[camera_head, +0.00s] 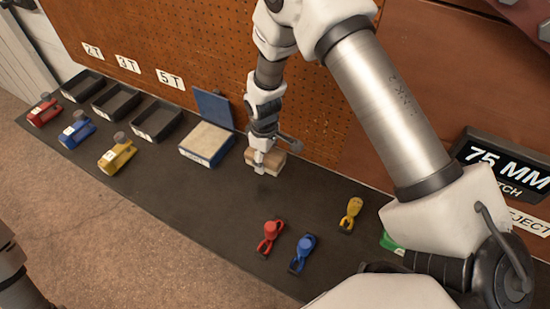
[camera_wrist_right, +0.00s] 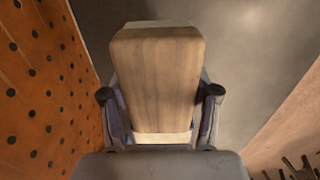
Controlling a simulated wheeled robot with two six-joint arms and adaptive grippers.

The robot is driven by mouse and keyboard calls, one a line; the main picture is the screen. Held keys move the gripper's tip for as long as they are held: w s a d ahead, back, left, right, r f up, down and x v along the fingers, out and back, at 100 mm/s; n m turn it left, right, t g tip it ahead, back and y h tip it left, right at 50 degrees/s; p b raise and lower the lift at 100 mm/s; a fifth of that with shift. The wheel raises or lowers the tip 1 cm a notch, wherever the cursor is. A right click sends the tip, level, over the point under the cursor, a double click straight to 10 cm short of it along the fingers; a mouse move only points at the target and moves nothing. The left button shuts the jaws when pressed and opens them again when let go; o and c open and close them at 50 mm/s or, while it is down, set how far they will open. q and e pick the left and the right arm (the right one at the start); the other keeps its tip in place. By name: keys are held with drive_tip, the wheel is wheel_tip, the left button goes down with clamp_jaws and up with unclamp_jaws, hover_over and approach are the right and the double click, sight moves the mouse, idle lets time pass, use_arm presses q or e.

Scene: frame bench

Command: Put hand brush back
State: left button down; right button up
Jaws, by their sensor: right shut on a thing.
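The hand brush (camera_head: 279,161) shows as a pale wooden block near the back of the dark bench, by the pegboard. My right gripper (camera_head: 260,162) is shut on it, with the jaws pointing down. In the right wrist view the brush's wooden body (camera_wrist_right: 158,70) fills the space between the fingers of my right gripper (camera_wrist_right: 160,98). Its bristles are not clearly visible. A dark shadow lies just below the brush; I cannot tell whether it touches the bench. My left gripper is not in view.
A blue open-lidded box (camera_head: 190,153) stands left of the brush. Black trays (camera_head: 158,122) line the back, with red, blue and yellow tools before them. Red (camera_head: 270,236), blue (camera_head: 302,252) and yellow (camera_head: 350,214) clamps lie front right. The bench middle is clear.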

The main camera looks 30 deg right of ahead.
sight(267, 175)
drive_tip(key=f, duration=0.3)
drive_tip(key=f+p, duration=0.1)
drive_tip(key=f, duration=0.2)
drive_tip(key=shift+d, duration=0.2)
drive_tip(key=shift+w+a+f, duration=0.1)
drive_tip(key=shift+f, duration=0.2)
drive_tip(key=o, duration=1.5)
drive_tip(key=shift+c, duration=0.2)
drive_tip(key=shift+r, duration=0.6)
wheel_tip(267, 175, up, 11)
drive_tip(key=b, duration=0.2)
drive_tip(key=shift+r+b, duration=0.1)
drive_tip(key=shift+b, duration=0.25)
